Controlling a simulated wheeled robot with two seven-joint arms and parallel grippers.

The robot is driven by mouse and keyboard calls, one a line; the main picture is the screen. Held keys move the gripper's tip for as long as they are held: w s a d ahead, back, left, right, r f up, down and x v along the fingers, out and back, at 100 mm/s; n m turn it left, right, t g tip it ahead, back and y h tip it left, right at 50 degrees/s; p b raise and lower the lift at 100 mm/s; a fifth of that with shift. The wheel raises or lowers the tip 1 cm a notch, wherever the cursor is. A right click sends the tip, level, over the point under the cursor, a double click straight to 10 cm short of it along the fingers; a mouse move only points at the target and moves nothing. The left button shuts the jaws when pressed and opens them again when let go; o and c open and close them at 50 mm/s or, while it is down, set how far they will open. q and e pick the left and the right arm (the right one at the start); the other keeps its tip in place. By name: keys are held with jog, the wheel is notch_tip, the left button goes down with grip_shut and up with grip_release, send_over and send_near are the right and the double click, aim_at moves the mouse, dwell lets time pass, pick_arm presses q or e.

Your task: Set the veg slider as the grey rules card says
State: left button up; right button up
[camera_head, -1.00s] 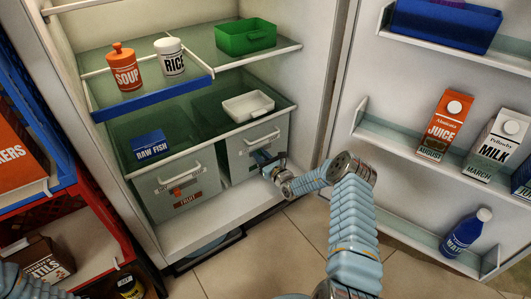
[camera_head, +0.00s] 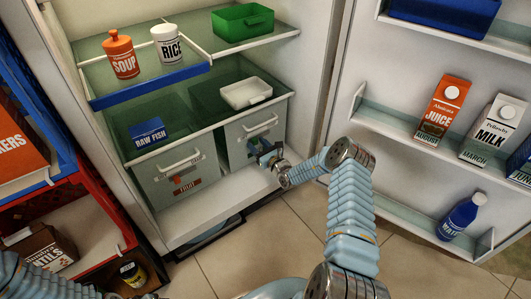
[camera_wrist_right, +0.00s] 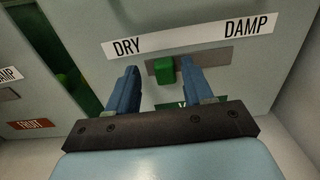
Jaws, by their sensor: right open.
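The veg slider is a green knob (camera_wrist_right: 163,70) on a short grey track (camera_wrist_right: 215,62) on the right drawer's front. In the right wrist view the knob sits at the track's left end, by DRY; bare track runs right towards DAMP. My right gripper (camera_wrist_right: 158,72) is open, one finger on each side of the knob; contact cannot be told. In the head view this gripper (camera_head: 268,157) is at the right drawer (camera_head: 238,143), below its handle, and hides the slider. A green label below the track is mostly covered. The grey rules card is not in view. My left gripper is out of view.
The left drawer has its own red-orange slider knob (camera_head: 177,180) above a FRUIT label. The open fridge door (camera_head: 345,135) stands to the right with juice (camera_head: 442,108) and milk (camera_head: 493,130). A red crate (camera_head: 108,222) stands at the left.

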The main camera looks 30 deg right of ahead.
jog(key=s+d+p, duration=0.1)
jog(key=s, duration=1.1)
jog(key=shift+s, duration=0.4)
jog(key=s+a+n+g+y+p, duration=0.1)
jog(key=s+a+n+g+y, duration=0.25)
jog(key=a, duration=0.45)
jog(key=s+a+f+n+g+y, duration=0.1)
jog(key=s+a+n+g+y, duration=0.2)
jog(key=a, duration=0.5)
jog(key=s+a+n+g+y+p, duration=0.1)
jog(key=s+a+n+g+y, duration=0.1)
jog(key=a+n+g+y, duration=0.45)
jog(key=s+a+n+g+h+p, duration=0.1)
jog(key=s+a+n+g+h, duration=0.1)
jog(key=s+n+h, duration=0.3)
jog(key=s+a+n+g+h+p, duration=0.1)
jog(key=s+a+n+h, duration=0.4)
jog(key=s+n, duration=0.7)
jog(key=n+g, duration=0.1)
jog(key=n, duration=0.2)
jog(key=shift+r, duration=0.3)
